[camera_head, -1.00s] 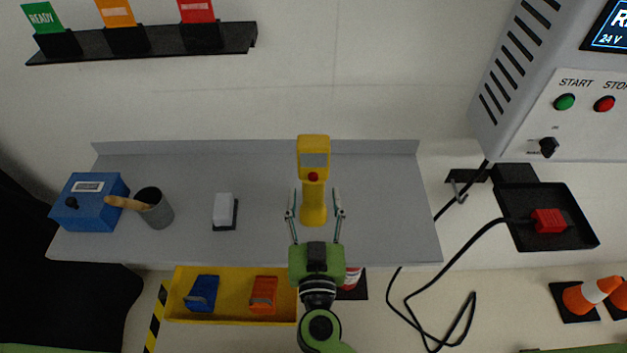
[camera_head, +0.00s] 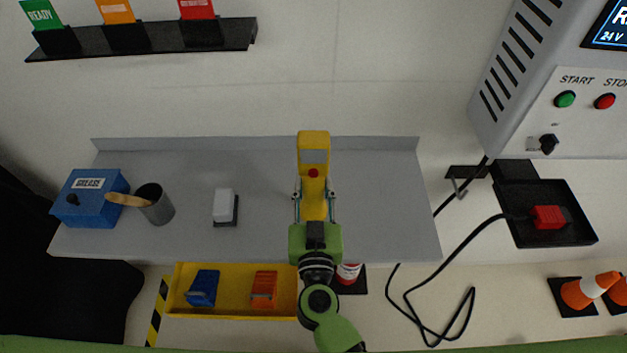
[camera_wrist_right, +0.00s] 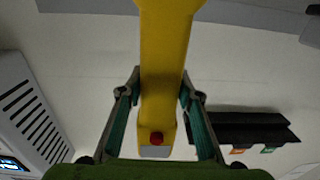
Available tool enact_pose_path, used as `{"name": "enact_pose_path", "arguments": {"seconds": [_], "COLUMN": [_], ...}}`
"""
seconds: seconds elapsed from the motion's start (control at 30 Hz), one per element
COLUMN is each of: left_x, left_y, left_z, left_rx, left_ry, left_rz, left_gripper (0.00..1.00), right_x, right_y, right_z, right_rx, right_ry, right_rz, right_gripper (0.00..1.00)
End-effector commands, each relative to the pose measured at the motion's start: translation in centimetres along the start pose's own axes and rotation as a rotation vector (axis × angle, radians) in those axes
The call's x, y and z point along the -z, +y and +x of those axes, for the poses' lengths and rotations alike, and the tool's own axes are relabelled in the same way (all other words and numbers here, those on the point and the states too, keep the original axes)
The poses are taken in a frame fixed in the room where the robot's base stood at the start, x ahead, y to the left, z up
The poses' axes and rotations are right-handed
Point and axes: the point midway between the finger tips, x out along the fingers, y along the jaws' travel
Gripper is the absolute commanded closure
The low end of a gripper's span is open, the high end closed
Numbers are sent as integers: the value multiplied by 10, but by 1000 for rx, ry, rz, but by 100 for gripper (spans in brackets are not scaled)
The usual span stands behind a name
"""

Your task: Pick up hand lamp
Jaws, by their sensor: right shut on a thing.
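The yellow hand lamp (camera_head: 314,152) stands upright over the grey shelf, with a grey panel and a red button on its upper part. My right gripper (camera_head: 314,200) is shut on its lower body, one finger on each side. In the right wrist view the hand lamp (camera_wrist_right: 162,70) runs between the two fingers of the gripper (camera_wrist_right: 158,110), its red button and grey panel near the bottom of the picture. Whether its base touches the shelf is hidden. My left gripper is not in view.
The grey shelf (camera_head: 385,215) also holds a blue grease box (camera_head: 90,212), a grey cup (camera_head: 157,208) with a wooden-handled tool, and a white block (camera_head: 223,205). A yellow tray (camera_head: 235,308) sits below. A black cable (camera_head: 440,285) hangs at right, beside a black tray (camera_head: 520,225).

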Motion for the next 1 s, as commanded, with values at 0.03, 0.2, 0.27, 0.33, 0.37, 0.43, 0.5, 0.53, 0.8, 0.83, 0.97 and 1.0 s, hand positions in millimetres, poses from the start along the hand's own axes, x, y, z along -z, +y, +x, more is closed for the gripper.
{"name": "enact_pose_path", "arguments": {"seconds": [0.03,0.2,0.27,0.33,0.37,0.43,0.5,0.53,0.8,0.83,0.97,1.0], "left_x": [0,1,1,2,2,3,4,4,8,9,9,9], "left_y": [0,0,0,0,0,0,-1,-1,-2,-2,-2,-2], "left_z": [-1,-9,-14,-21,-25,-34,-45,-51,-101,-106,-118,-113], "left_rx": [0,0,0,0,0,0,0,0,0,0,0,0], "left_ry": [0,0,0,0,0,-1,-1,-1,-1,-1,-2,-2], "left_rz": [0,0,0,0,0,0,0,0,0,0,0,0], "left_gripper": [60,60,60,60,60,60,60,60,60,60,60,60], "right_x": [2,8,11,16,19,26,33,37,75,80,98,98], "right_y": [0,0,0,0,0,0,0,0,-1,-1,-1,-1], "right_z": [0,0,0,0,0,0,0,0,-29,-32,-60,-70], "right_rx": [0,0,0,0,0,0,0,0,1,1,-1,-1], "right_ry": [2,1,1,2,2,2,2,1,-1,0,-3,-3], "right_rz": [1,1,0,-1,0,-1,-1,-1,-1,-1,2,3], "right_gripper": [100,100,100,100,100,100,100,100,100,100,100,100]}}
